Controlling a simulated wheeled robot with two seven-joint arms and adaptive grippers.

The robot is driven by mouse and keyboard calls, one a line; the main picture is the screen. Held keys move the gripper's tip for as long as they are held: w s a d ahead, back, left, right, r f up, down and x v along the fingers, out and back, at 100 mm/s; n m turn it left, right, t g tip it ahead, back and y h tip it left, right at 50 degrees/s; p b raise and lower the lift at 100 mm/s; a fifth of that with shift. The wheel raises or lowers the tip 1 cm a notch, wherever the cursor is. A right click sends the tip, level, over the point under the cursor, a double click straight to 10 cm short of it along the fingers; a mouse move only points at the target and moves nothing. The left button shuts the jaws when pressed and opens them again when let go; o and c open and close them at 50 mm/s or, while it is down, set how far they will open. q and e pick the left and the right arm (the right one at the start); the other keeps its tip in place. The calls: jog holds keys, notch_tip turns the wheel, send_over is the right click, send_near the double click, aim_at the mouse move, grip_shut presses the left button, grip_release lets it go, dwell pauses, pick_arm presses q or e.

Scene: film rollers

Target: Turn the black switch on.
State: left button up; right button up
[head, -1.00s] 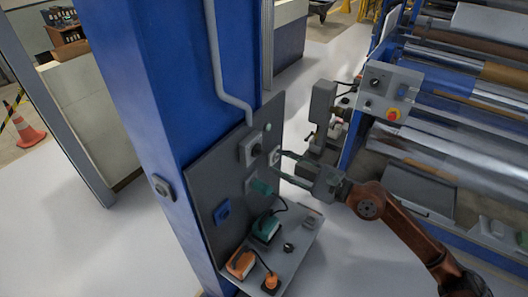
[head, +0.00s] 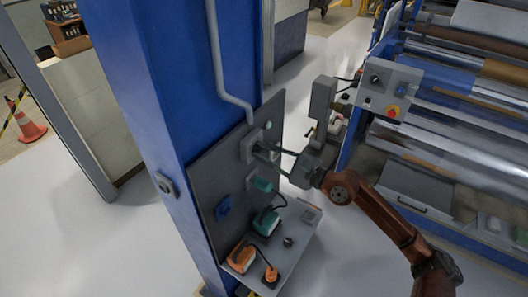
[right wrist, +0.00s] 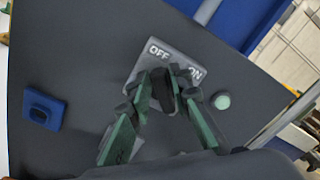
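The black switch (right wrist: 163,92) is a dark knob on a grey box marked OFF and ON in the right wrist view. In the head view its grey box (head: 247,147) sits high on the dark panel, and the knob is largely hidden by my fingers. My right gripper (head: 262,152) reaches it from the right. In the right wrist view the gripper's green-padded fingers (right wrist: 166,78) are drawn in on both sides of the knob and appear to hold it. Which label the knob points to is not clear. My left gripper is not in view.
The dark panel (head: 205,185) is on a blue column (head: 145,110). A blue socket (head: 223,208), a teal connector (head: 262,184) and a pale green button (right wrist: 221,101) are near the switch. Orange and teal plugs lie on the shelf below. A roller machine (head: 450,100) stands at right.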

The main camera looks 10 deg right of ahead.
grip_shut()
jog(key=m+p, duration=0.2)
jog(key=m, duration=0.1)
jog(key=m+p, duration=0.1)
jog(key=shift+w+d+r, duration=0.2)
jog(key=shift+w+r, duration=0.05)
jog(key=shift+r, duration=0.1)
jog(key=m+p, duration=0.1)
jog(key=m, duration=0.1)
jog(key=m+p, duration=0.1)
jog(key=m, duration=0.1)
jog(key=shift+w+d+r, duration=0.1)
jog(key=shift+w+d, duration=0.1)
jog(key=shift+w+d+f+m+p, duration=0.1)
jog(key=shift+w+d+m+p, duration=0.1)
jog(key=shift+m+p, duration=1.2)
jog(key=shift+w+d+f+m+p, duration=0.15)
jog(key=shift+m+p, duration=0.75)
jog(key=shift+m, duration=1.05)
jog(key=shift+w+d+f+m+p, duration=0.1)
jog(key=shift+w+d+m+p, duration=0.1)
jog(key=shift+m+p, duration=1.2)
jog(key=shift+m, duration=0.35)
